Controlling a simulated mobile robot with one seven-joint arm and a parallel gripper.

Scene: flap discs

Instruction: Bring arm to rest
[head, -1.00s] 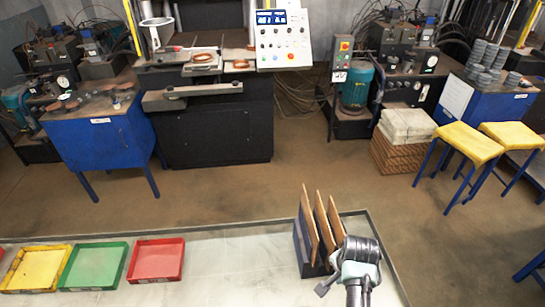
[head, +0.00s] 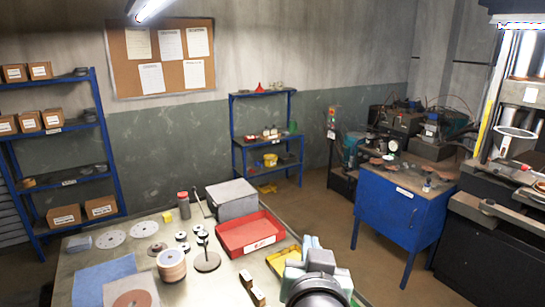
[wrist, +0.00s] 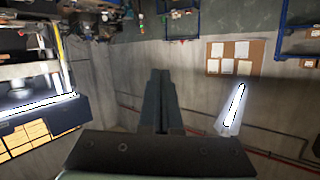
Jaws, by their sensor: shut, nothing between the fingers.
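My gripper (wrist: 160,76) shows in the middle of the wrist view, its two dark fingers together with nothing between them. Behind it there is only open room and the wall, seen upside down, and the fingers touch nothing that I can see. In the head view, part of my arm shows at the bottom, right of the middle, over the near edge of the workbench (head: 205,285). I cannot make out the fingertips there.
The workbench carries a red tray (head: 250,234), a partly hidden yellow tray (head: 284,262), a grey box (head: 231,198) and several discs. A blue table (head: 390,215) stands to the right, shelves (head: 68,150) at the left. Floor shows between bench and blue table.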

